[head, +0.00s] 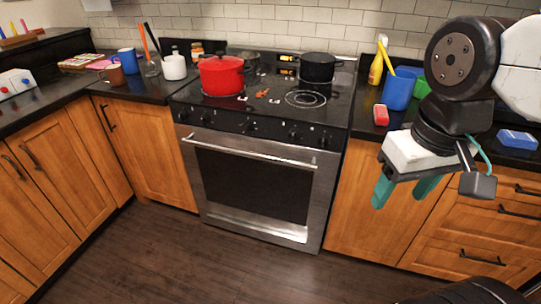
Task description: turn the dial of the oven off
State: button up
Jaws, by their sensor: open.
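The oven (258,182) stands in the middle of the head view, with a steel frame, a dark window and a long bar handle. Its door is shut. A row of several dark dials (246,127) runs along the black front panel above the handle. Their settings are too small to read. My gripper (405,192) hangs to the right of the oven, in front of the wooden cabinets, with its teal fingers pointing down. It is open, with nothing between the fingers, and is apart from the dials.
A red pot (221,76) and a black pot (317,67) sit on the stovetop (268,97). The dark floor (190,262) before the oven is clear.

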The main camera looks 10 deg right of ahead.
aim_at(248, 126)
jog(key=k, duration=0.6)
jog(key=z, duration=0.85)
jog(key=i, duration=1.05)
jog(key=u, duration=0.45)
jog(key=i, duration=0.65)
jog(key=u, duration=0.65)
